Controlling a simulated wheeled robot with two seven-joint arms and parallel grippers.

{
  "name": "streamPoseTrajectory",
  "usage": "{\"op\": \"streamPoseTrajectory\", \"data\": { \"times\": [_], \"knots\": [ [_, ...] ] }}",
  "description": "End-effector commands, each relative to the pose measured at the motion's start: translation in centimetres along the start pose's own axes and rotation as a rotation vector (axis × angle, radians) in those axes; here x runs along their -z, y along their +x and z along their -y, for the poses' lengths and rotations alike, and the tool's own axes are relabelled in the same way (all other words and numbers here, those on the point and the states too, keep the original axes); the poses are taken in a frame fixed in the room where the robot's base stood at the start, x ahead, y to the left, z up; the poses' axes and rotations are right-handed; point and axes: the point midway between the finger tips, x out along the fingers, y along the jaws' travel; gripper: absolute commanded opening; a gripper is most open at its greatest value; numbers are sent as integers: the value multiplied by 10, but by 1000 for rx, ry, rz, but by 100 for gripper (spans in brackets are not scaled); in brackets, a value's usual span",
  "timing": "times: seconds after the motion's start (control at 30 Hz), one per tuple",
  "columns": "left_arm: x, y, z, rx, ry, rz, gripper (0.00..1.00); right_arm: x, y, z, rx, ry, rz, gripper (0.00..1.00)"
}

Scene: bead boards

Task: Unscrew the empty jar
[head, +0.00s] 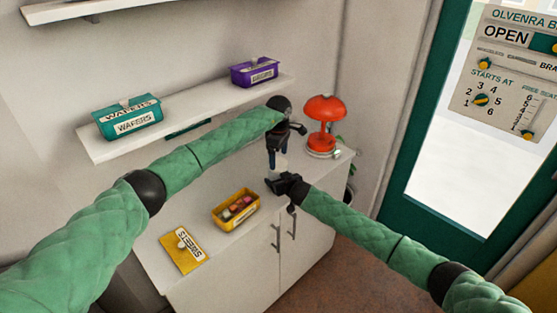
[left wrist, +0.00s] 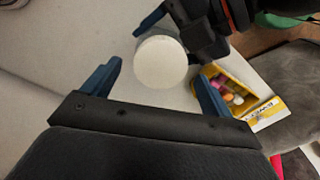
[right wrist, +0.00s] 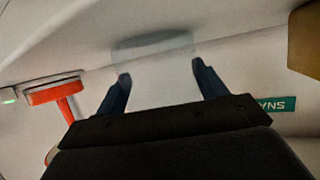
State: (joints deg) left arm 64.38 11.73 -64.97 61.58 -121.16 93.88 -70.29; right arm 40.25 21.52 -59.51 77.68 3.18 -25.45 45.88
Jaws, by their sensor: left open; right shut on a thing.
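The jar shows in the right wrist view as a faint, see-through glass body (right wrist: 154,46) between the fingers of my right gripper (right wrist: 160,76). My right gripper is shut on it and also shows in the head view (head: 274,184). The jar's round white lid (left wrist: 160,62) faces the camera in the left wrist view. My left gripper (left wrist: 157,82) is open, with its fingers on either side of the lid in that view; I cannot tell whether they touch it. In the head view my left gripper (head: 278,163) points down just above the right one. The jar is mostly hidden there.
A yellow box (head: 236,212) of sweets and its loose lid (head: 183,248) lie on the white cabinet top. A red lamp (head: 324,112) stands behind my grippers. The wall shelf (head: 205,113) holds a teal wafers box (head: 128,117) and a purple box (head: 254,71).

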Motion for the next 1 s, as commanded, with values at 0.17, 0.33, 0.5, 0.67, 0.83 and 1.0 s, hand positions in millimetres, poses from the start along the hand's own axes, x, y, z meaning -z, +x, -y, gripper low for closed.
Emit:
{"op": "streamPoseTrajectory", "data": {
  "times": [0.17,0.33,0.5,0.67,0.83,1.0],
  "knots": [
    [0,-19,0,0,0,-2,86,-1,0,0,0,0,1,7],
    [0,-21,0,1,0,-1,86,-1,0,0,0,0,1,7],
    [0,-21,0,1,0,-1,86,0,0,0,0,0,0,89],
    [0,-21,0,1,0,-1,86,0,0,0,0,0,0,96],
    [0,-20,0,1,0,-1,86,0,0,0,0,0,0,96],
    [0,-15,0,1,0,-1,86,-2,-9,0,1,1,-1,96]
  ]
}}
